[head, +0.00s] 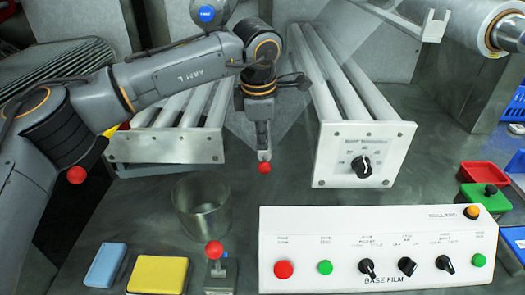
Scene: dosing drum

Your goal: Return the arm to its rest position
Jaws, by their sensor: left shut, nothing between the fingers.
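My left arm (190,75) comes in from the left and reaches across the upper middle of the head view. Its gripper (264,157) points down, shut and empty, above the bench between the two roller units. A red ball (265,168) shows at the fingertips; I cannot tell whether it touches them. My right gripper is not in view.
A white control panel (378,282) with knobs and buttons stands at front right. A clear cup (202,207), a red-knobbed lever (214,249), a yellow block (158,274) and a blue block (105,265) stand at front left. A white-faced dial unit (340,140) is right of the gripper.

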